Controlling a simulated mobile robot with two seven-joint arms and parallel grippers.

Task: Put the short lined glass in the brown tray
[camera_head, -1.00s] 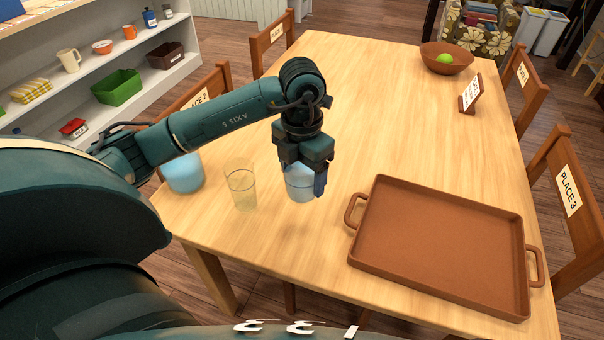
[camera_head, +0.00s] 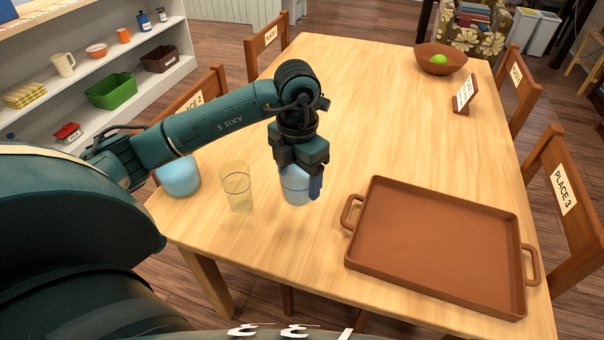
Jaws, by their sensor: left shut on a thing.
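The short lined glass (camera_head: 295,190) is clear bluish with a dark line around it, upright at the near middle of the table. My left gripper (camera_head: 300,172) is above it, pointing down and shut on its upper part, which the fingers partly hide. I cannot tell whether its base touches the table. The brown tray (camera_head: 437,246) lies to the right of the glass, empty, with a handle at each end. My right gripper is not in view.
A taller clear glass (camera_head: 237,189) and a light blue vessel (camera_head: 180,177) stand left of the held glass. The table's middle (camera_head: 385,120) is clear.

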